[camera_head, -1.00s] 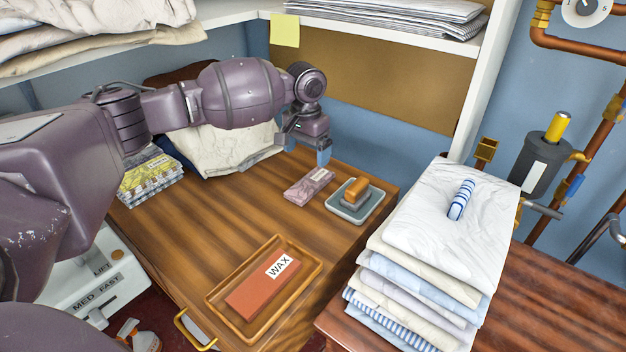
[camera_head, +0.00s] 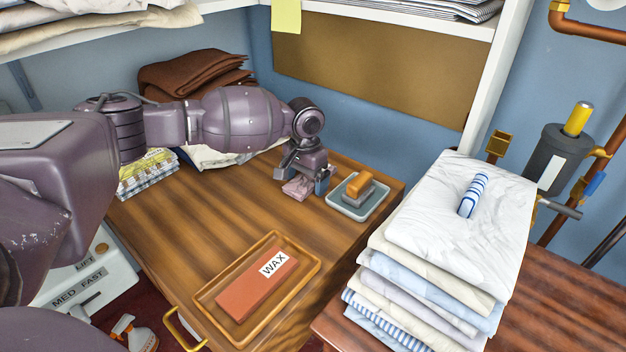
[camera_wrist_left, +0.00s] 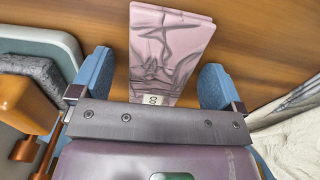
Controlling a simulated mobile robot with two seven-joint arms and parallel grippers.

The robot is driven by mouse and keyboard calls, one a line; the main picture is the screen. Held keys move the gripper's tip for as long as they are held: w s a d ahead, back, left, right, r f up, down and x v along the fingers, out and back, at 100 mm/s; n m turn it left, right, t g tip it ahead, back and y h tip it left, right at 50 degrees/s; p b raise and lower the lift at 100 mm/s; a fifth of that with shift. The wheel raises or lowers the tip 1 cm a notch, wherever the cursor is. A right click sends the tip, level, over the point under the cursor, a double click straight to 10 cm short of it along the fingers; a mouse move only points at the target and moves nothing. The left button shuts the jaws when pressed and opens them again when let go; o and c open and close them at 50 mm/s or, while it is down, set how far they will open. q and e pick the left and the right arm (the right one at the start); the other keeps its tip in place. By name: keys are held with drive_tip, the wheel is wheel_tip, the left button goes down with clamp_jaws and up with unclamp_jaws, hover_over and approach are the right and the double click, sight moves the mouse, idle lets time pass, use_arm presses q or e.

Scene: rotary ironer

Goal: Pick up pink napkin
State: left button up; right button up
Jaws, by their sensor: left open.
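The pink napkin (camera_head: 297,187) lies folded on the wooden table, partly hidden behind my left gripper in the head view. In the left wrist view the napkin (camera_wrist_left: 165,55) is a flat pink rectangle with darker creases and a small white tag. My left gripper (camera_head: 306,184) is open and low over the table. In the left wrist view its two blue fingertips (camera_wrist_left: 155,80) stand on either side of the napkin's near end, with a gap on both sides. My right gripper is not in view.
A grey tray (camera_head: 376,206) with a wooden-handled block (camera_head: 358,184) stands close to the right of the gripper. A wooden tray (camera_head: 309,273) holds a wax bar (camera_head: 252,288). A folded linen stack (camera_head: 430,262) stands at right. The table's middle is clear.

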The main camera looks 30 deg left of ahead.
use_arm(q)
drive_tip(key=shift+r, duration=0.2)
drive_tip(key=shift+c, duration=0.4)
drive_tip(key=c, duration=0.9)
